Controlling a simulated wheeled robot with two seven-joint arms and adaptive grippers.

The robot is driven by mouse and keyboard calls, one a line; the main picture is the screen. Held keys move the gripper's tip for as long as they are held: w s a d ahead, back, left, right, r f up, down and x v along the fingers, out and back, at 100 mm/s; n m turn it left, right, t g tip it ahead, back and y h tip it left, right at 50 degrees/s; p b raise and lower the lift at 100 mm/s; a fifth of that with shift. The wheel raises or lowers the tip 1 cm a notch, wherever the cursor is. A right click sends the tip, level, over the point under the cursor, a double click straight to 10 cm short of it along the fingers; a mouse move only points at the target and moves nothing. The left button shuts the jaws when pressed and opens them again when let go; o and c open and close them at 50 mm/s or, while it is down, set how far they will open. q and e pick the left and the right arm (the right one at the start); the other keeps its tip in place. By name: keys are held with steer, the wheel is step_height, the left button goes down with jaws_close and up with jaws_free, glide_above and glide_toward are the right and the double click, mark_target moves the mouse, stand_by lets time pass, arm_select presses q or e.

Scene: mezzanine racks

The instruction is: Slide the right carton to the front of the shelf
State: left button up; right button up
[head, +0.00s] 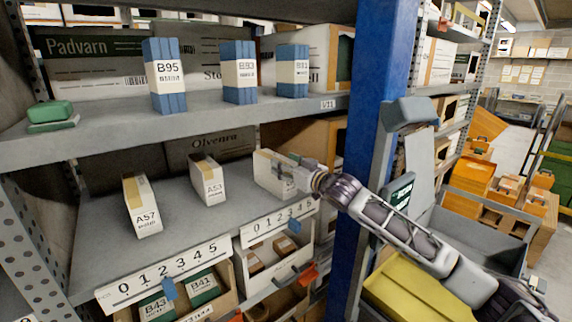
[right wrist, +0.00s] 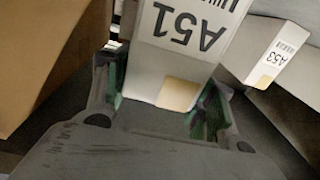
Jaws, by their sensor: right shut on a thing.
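The right carton (head: 268,172) is white with a tan tape strip. It stands on the middle shelf (head: 185,228), at the right end of a row of three, set back from the front edge. My right gripper (head: 298,170) reaches it from the right. In the right wrist view the carton (right wrist: 185,55) shows the label A51 upside down. There the green-padded fingers of the gripper (right wrist: 163,105) are shut on its two sides. Carton A53 (head: 208,180) stands left of it and carton A57 (head: 142,206) further left. My left gripper is not in view.
A number strip (head: 165,275) runs along the shelf's front edge. A blue upright post (head: 365,110) stands right of the shelf, close to my right arm. Blue cartons (head: 165,76) stand on the shelf above. Bins (head: 270,265) hang below. Shelf room before the cartons is clear.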

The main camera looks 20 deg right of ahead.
steer(key=shift+s+d, duration=0.15)
steer(key=shift+s, duration=0.15)
steer(key=o, duration=1.4)
steer(key=shift+s, duration=0.1)
steer(key=shift+v, duration=5.8)
steer(key=shift+f, duration=0.15)
